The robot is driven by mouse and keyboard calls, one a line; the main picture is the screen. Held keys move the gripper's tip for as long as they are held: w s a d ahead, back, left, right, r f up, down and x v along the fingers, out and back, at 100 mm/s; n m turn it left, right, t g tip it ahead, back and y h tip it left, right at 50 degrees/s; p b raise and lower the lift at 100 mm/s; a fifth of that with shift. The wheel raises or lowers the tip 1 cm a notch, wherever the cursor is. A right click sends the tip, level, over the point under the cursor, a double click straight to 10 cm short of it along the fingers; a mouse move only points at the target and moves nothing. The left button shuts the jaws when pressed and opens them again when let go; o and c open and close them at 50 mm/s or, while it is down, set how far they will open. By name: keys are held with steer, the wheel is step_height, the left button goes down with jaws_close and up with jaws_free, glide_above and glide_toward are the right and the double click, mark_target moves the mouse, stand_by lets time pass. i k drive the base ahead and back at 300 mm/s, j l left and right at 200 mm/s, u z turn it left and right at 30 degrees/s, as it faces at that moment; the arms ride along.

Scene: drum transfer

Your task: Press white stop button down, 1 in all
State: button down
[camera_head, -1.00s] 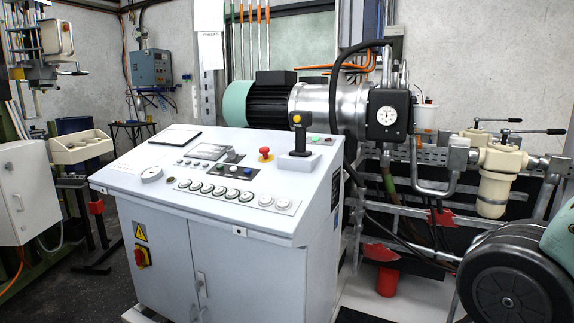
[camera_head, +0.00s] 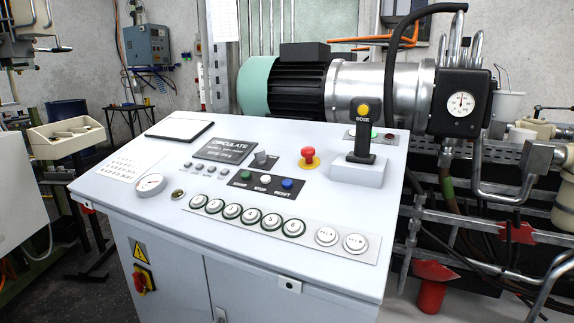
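The white stop button (camera_head: 265,180) sits on the dark strip of the sloped console top (camera_head: 130,190). It is the middle one of three, between a green button (camera_head: 246,176) on the left and a blue button (camera_head: 287,184) marked RESET on the right. The label under the white button is small and looks like STOP. I cannot tell how far the button is pressed. My gripper is not in view.
A red mushroom button (camera_head: 308,156) on a yellow base and a black joystick (camera_head: 362,140) stand behind and right of the strip. A display (camera_head: 225,149) reads CIRCULATE. A row of round white buttons (camera_head: 254,216) lies in front. A motor (camera_head: 300,82) stands behind the console.

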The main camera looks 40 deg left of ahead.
mark_target(264, 179)
steer(key=j+z, duration=0.2)
steer(key=j, duration=2.65)
